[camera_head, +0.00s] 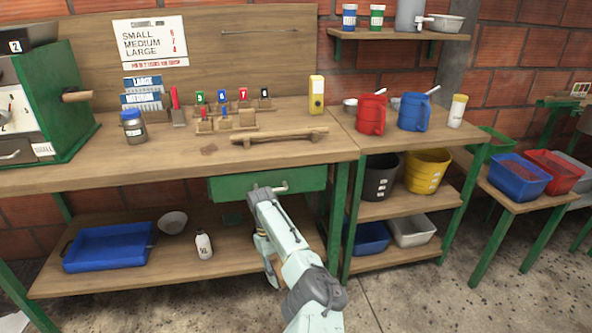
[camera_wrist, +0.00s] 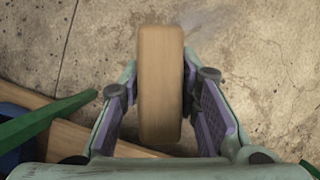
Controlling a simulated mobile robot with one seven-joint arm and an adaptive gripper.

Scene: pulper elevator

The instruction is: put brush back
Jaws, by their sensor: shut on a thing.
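My gripper (camera_wrist: 162,88) is shut on a pale wooden piece with rounded ends, which looks like the back of the brush (camera_wrist: 161,60). The two finger pads stand on either side of its middle in the wrist view. Its underside is hidden, so I cannot see bristles. The floor lies beyond it in that view. In the head view my arm reaches in front of the bench, below the tabletop by the green drawer (camera_head: 230,189). The brush cannot be made out there.
The workbench (camera_head: 75,167) carries a wooden rail (camera_head: 280,136), a jar (camera_head: 134,128) and coloured tags. The lower shelf (camera_head: 150,262) holds a blue tray (camera_head: 108,248), a bowl (camera_head: 173,222) and a white bottle (camera_head: 204,246). Right shelves hold buckets. Open floor lies at front right.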

